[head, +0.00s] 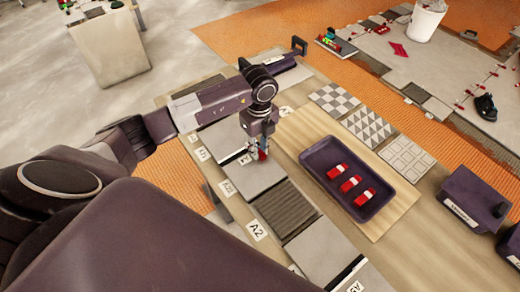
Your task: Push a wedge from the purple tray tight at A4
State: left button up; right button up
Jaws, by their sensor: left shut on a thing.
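My left gripper (259,152) points down over the row of tiles and is shut on a red wedge (263,155), low at the edge of a grey tile (258,176). Whether the wedge touches the tile or sits in a joint I cannot tell. The purple tray (312,158) stands to the right on a wooden board and holds three red wedges with white marks (350,184). The label A2 (257,230) is readable; labels farther up the row are too small to read surely, so A4 is not clear. My right gripper is not in view.
A dark ribbed tile (286,208) and another grey tile (318,246) continue the row towards the front. Patterned sample tiles (368,129) lie behind the tray. A dark purple box (474,200) stands at the right. A dark handled tool (285,60) lies at the far end.

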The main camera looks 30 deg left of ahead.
pick_arm(q)
jog(key=shift+w+a+r, duration=0.1)
jog(key=shift+w+a, duration=0.3)
jog(key=shift+a, duration=0.35)
dwell(0.8)
jog(key=o, duration=0.9)
jog(key=shift+s, duration=0.1)
jog(key=shift+d, duration=0.1)
